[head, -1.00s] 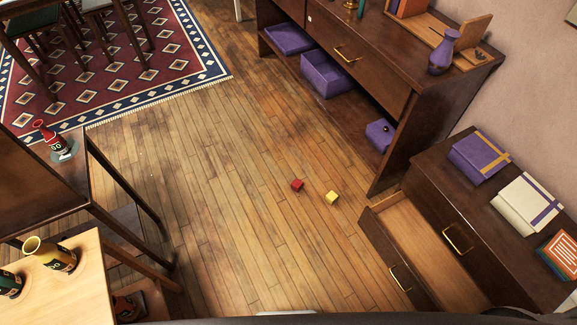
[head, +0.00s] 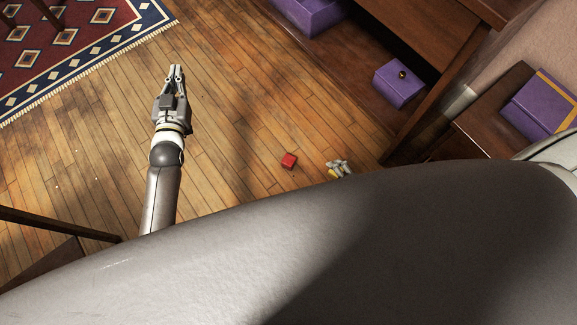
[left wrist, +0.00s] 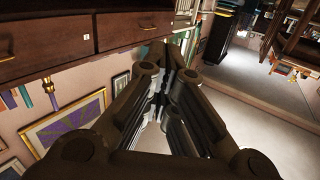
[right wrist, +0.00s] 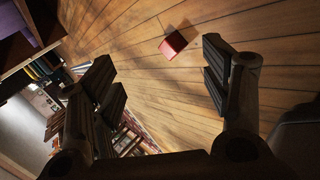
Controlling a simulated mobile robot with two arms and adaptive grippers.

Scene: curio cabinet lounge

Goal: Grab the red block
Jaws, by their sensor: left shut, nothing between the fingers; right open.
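The red block (head: 289,160) lies on the wooden floor, a little left of my right gripper (head: 340,166) in the head view. My right gripper is mostly hidden behind my own body there. In the right wrist view, its fingers (right wrist: 160,78) are spread apart and empty, and the red block (right wrist: 173,45) shows on the floor beyond them, apart from both. My left gripper (head: 176,72) is shut and empty, over the floor to the upper left of the block. Its closed fingers fill the middle of the left wrist view (left wrist: 165,85).
A purple box (head: 399,84) sits in the dark cabinet at the upper right. A patterned rug (head: 75,45) lies upper left. The floor around the red block is clear.

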